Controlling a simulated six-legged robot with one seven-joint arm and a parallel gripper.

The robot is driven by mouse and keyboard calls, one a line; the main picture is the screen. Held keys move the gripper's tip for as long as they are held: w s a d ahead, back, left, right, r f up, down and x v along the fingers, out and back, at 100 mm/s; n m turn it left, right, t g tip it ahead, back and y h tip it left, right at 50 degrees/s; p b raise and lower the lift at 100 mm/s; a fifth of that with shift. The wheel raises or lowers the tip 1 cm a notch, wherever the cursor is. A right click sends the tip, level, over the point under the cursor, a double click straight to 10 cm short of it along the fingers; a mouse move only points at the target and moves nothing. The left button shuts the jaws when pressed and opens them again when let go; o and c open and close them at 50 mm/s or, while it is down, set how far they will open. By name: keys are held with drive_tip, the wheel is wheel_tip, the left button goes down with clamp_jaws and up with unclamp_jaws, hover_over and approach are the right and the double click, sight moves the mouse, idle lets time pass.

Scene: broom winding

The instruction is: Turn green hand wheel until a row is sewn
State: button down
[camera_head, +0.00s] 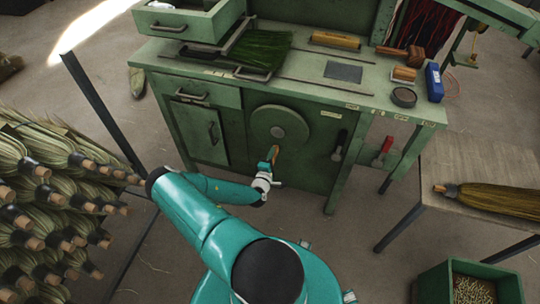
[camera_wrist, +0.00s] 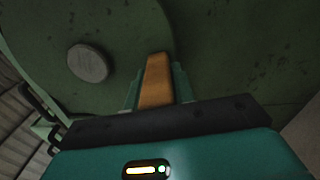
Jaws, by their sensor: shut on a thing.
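The green hand wheel (camera_head: 269,131) is a round disc on the front of the green bench, with a grey hub at its middle. It also fills the upper left of the wrist view (camera_wrist: 125,40). Its wooden handle (camera_head: 275,153) sticks out at the lower edge of the wheel. In the wrist view the handle (camera_wrist: 157,80) stands between my gripper's two fingers. My gripper (camera_head: 270,163) is shut on this handle. A bunch of green bristles (camera_head: 262,49) lies flat on the bench top; any stitching on it is too small to tell.
The green bench (camera_head: 300,95) carries a wooden block, a hammer (camera_head: 402,56) and a blue box (camera_head: 434,82). Stacked brooms (camera_head: 45,190) fill the left side. A wooden table (camera_head: 480,165) with a broom and a green crate (camera_head: 435,285) stand at the right.

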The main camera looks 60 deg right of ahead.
idle(0.4)
drive_tip(key=c, duration=1.2)
unclamp_jaws()
drive_tip(key=shift+o, duration=0.2)
drive_tip(key=s+a, duration=0.2)
drive_tip(key=a, duration=1.1)
drive_tip(key=shift+s+a, duration=0.15)
drive_tip(key=shift+a, duration=0.2)
